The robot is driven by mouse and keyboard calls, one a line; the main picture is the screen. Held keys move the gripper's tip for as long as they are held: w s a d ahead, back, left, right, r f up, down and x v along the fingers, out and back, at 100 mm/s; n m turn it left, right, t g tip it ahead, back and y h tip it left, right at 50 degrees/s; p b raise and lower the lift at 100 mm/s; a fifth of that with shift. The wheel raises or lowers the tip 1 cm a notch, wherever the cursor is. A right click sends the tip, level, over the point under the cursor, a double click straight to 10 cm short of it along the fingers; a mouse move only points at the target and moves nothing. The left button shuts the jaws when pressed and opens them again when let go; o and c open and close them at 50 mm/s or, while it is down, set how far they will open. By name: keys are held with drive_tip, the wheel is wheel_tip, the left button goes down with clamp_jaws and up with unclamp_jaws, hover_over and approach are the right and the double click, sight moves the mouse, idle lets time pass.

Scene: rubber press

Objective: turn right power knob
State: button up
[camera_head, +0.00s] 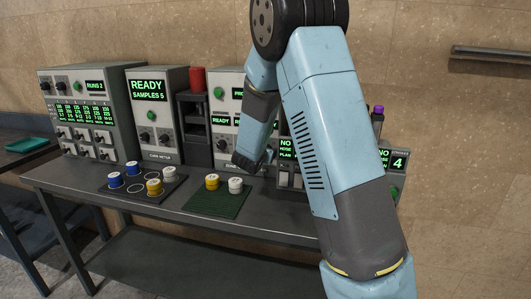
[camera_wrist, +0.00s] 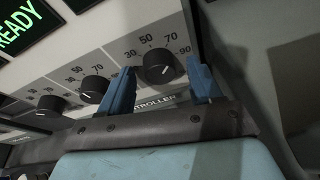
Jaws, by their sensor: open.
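In the wrist view, a black round knob (camera_wrist: 158,65), the rightmost of three in a row, sits on a grey panel with a printed scale around it; 30, 50, 70 and 90 can be read. My gripper (camera_wrist: 160,68) is open, with one blue finger left of this knob and the other right of it. Whether either finger touches the knob cannot be told. The middle knob (camera_wrist: 95,88) and left knob (camera_wrist: 50,104) are outside the fingers, to the left. In the head view, my arm hides much of this panel (camera_head: 225,90) and its knobs.
A cure meter (camera_head: 158,105) and a larger panel box (camera_head: 85,100) stand left on the dark table (camera_head: 125,210). A black mat (camera_head: 140,194) and green mat (camera_head: 217,204) hold small coloured pots in front. A red-topped black stand (camera_head: 195,125) is close to the panel's left.

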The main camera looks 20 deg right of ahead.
drive_tip(key=v, duration=1.3)
drive_tip(key=shift+s+a, duration=0.2)
drive_tip(key=shift+s, duration=0.1)
idle(0.3)
drive_tip(key=s+d+r+m+g+h, duration=0.1)
drive_tip(key=s+d+r+m+g, duration=0.25)
drive_tip(key=s+d+m, duration=0.35)
drive_tip(key=s+d+r+m+g+h, duration=0.1)
drive_tip(key=s+d+r+m+g, duration=0.3)
drive_tip(key=s+m, duration=0.35)
drive_tip(key=s+a+r+m+y, duration=0.1)
drive_tip(key=s+m+y, duration=0.3)
drive_tip(key=s, duration=0.5)
drive_tip(key=s+a+r+m+y, duration=0.2)
drive_tip(key=s+a+m+y, duration=0.2)
drive_tip(key=s+m, duration=0.5)
drive_tip(key=shift+s+a+r+y, duration=0.25)
drive_tip(key=shift+s+r+y, duration=0.1)
drive_tip(key=shift+y, duration=0.15)
drive_tip(key=shift+w+t, duration=0.15)
drive_tip(key=shift+t, duration=0.1)
